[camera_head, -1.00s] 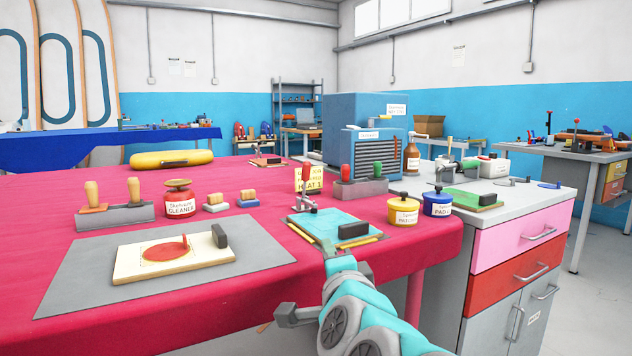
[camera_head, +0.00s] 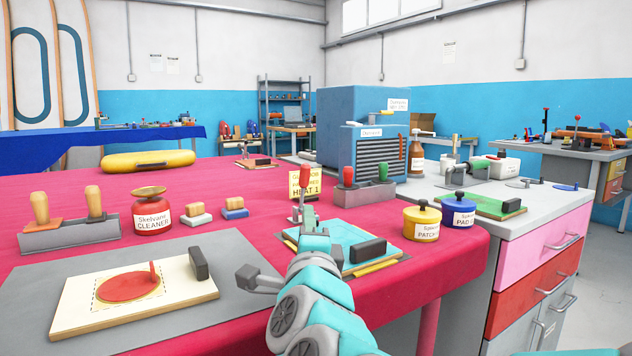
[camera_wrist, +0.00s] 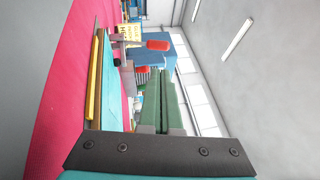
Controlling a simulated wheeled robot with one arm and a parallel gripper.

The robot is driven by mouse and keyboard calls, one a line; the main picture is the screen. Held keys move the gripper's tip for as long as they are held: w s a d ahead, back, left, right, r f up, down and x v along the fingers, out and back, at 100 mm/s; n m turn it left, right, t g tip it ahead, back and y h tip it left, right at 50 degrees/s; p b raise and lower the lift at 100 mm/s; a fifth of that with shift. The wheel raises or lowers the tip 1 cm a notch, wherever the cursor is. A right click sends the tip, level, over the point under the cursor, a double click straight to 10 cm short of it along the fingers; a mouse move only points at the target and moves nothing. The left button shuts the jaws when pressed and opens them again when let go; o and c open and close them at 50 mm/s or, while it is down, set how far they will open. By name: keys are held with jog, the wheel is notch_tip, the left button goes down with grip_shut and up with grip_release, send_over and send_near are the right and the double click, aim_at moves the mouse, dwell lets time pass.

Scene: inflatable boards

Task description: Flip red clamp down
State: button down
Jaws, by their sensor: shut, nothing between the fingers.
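The red clamp (camera_head: 304,187) stands behind the turquoise board (camera_head: 358,236), with its red handle pointing up; my gripper hides its lower part. In the wrist view, which is turned sideways, the clamp's red handle (camera_wrist: 157,45) points right, away from the table. My gripper (camera_head: 312,226) is in front of the clamp in the head view. In the wrist view its green fingers (camera_wrist: 164,85) are together and empty. The fingertips appear apart from the handle; the exact gap cannot be told.
A black block (camera_head: 368,250) sits on the turquoise board. Yellow (camera_head: 422,221) and blue (camera_head: 458,211) pots stand to the right. A holder with red and green handles (camera_head: 363,193) stands behind. A wooden board with a red disc (camera_head: 130,287) lies left. Open space is above the table.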

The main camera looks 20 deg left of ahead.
aim_at(306, 175)
jog(key=p+x, duration=0.1)
jog(key=x, duration=1.3)
jog(key=shift+d, duration=0.15)
dwell(0.4)
